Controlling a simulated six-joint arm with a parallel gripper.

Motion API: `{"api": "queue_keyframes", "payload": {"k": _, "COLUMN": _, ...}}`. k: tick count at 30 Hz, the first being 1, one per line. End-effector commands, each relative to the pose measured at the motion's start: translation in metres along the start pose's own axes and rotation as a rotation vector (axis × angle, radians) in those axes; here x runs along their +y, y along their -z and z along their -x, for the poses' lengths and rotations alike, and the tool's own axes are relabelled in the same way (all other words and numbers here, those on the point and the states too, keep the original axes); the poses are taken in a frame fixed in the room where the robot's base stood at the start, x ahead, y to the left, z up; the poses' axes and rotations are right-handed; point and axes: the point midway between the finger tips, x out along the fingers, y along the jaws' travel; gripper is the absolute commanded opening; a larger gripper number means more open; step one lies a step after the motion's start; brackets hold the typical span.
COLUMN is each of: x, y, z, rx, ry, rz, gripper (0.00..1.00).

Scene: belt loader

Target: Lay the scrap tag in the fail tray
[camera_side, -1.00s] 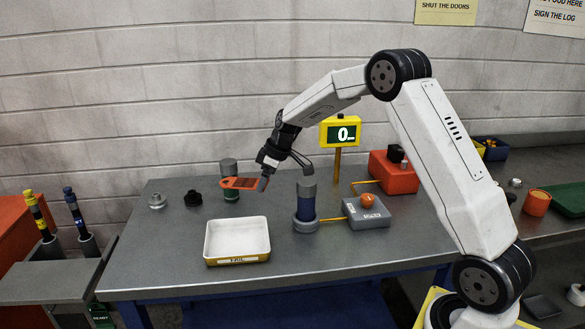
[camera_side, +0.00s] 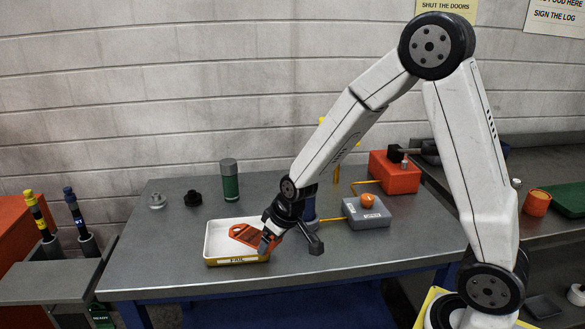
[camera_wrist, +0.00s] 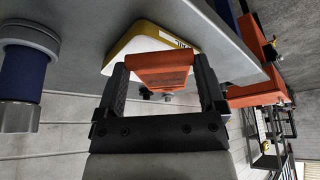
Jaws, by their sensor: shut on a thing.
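The scrap tag (camera_side: 247,235) is a flat orange-red piece. My gripper (camera_side: 268,238) is shut on one end of it and holds it over the right front part of the fail tray. The fail tray (camera_side: 212,242) is white inside with a yellow front edge marked FAIL. In the wrist view the tag (camera_wrist: 160,75) lies between the two fingers of my gripper (camera_wrist: 160,88), with the tray (camera_wrist: 150,32) behind it. I cannot tell whether the tag touches the tray.
A green cylinder (camera_side: 229,185), a black knob (camera_side: 193,198) and a grey knob (camera_side: 157,200) stand behind the tray. The blue cylinder (camera_wrist: 20,75) in its grey holder is close to my wrist. A grey box (camera_side: 366,215) with an orange button is to the right. The table left of the tray is clear.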

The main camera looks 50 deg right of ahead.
Motion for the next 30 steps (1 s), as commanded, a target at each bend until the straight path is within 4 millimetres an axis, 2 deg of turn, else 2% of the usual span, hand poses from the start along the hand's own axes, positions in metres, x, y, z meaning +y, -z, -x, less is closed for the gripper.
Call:
{"api": "queue_keyframes", "payload": {"k": 3, "x": -0.008, "y": -0.012, "z": 0.002, "rx": 0.0, "ry": -0.007, "rz": -0.014, "gripper": 0.32}}
{"api": "queue_keyframes", "payload": {"k": 9, "x": -0.014, "y": -0.022, "z": 0.004, "rx": 0.0, "ry": -0.014, "rz": -0.032, "gripper": 0.32}}
{"api": "queue_keyframes", "payload": {"k": 30, "x": -0.019, "y": -0.023, "z": 0.006, "rx": 0.001, "ry": -0.025, "rz": -0.06, "gripper": 0.32}}
